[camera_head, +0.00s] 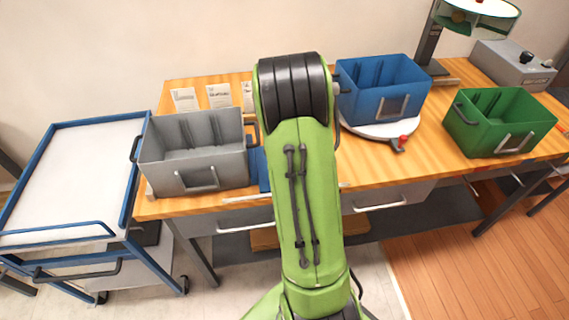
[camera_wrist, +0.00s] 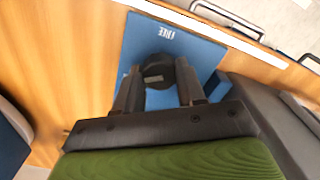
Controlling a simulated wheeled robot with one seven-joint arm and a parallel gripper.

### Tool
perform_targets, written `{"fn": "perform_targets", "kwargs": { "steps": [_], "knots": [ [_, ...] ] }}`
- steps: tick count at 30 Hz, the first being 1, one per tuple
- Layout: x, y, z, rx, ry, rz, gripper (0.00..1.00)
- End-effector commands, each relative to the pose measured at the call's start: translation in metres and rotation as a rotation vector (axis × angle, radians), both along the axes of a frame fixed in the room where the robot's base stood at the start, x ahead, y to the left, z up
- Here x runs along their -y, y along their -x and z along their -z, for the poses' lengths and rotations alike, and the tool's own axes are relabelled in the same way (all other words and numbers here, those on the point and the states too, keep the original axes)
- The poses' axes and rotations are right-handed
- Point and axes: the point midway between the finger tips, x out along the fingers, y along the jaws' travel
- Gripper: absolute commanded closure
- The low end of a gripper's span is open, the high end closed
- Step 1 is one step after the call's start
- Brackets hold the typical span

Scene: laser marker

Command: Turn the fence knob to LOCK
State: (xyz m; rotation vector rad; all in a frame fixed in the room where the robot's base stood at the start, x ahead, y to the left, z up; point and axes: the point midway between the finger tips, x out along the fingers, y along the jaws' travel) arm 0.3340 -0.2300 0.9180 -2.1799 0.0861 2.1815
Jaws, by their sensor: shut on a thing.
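The fence knob (camera_wrist: 157,68) is a round black knob on a blue plate (camera_wrist: 204,52) in the wrist view. White lettering that reads FREE is printed on the plate beyond the knob; no LOCK lettering is visible. My gripper (camera_wrist: 156,74) is shut on the knob, with one dark finger on either side of it. The knob's lower part and part of the plate are hidden by the fingers and gripper body. In the head view only a strip of the blue plate (camera_head: 263,172) shows beside my green arm, which hides the knob and gripper.
A grey bin (camera_head: 197,172) stands on the wooden bench left of my arm. A blue bin (camera_head: 372,100) sits on a white turntable (camera_head: 367,131) to the right, with a green bin (camera_head: 478,133) farther right. A blue-framed cart (camera_head: 131,190) stands at the left.

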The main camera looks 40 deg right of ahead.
Motion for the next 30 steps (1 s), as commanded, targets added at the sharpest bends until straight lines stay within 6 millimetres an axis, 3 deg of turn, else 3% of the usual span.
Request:
{"fn": "perform_targets", "kwargs": {
  "steps": [15,16,20,30],
  "knots": [
    [0.0002,-0.0009,-0.0008,0.004,0.001,-0.021,0.91],
    [0.0002,-0.0009,-0.0008,0.004,0.001,-0.021,0.58],
    [0.0002,-0.0007,-0.0006,0.003,0.001,-0.02,0.38],
    [0.0003,-0.0006,-0.0052,0.002,0.001,-0.019,0.35]
  ]
}}
